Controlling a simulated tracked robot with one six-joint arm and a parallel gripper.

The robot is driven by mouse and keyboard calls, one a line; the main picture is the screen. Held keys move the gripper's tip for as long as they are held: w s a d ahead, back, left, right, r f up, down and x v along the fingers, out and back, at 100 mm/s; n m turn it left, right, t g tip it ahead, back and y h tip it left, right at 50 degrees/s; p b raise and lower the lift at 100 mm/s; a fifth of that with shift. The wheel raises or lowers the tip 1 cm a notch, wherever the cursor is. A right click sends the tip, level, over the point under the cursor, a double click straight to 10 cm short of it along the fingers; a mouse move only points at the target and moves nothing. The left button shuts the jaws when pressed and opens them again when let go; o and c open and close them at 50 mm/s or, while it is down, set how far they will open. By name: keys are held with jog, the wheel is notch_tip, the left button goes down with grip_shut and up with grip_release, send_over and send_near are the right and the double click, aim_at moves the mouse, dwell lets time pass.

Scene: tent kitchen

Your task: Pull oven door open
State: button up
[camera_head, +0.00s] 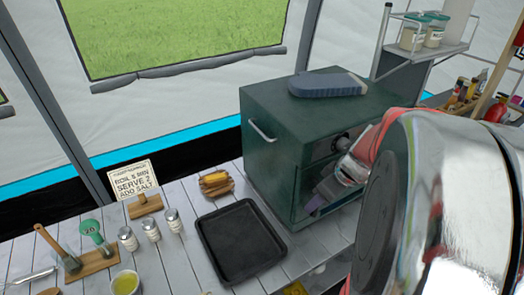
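The oven is a dark green metal box (262,178) on the white slatted table, right of centre. Its front faces right and towards me, and a framed panel, probably the door (305,178), shows there. The door looks shut, but my arm covers much of the front. A pale bar handle (262,131) is on the oven's left side.
A black tray (238,242) lies left of the oven, beside a small bundle of sticks (215,183). Several shakers (150,229) stand farther left. A blue-grey object (328,84) lies on the oven top. A jar rack (425,46) is behind it.

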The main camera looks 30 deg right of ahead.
grip_shut()
dwell(0.4)
dwell(0.4)
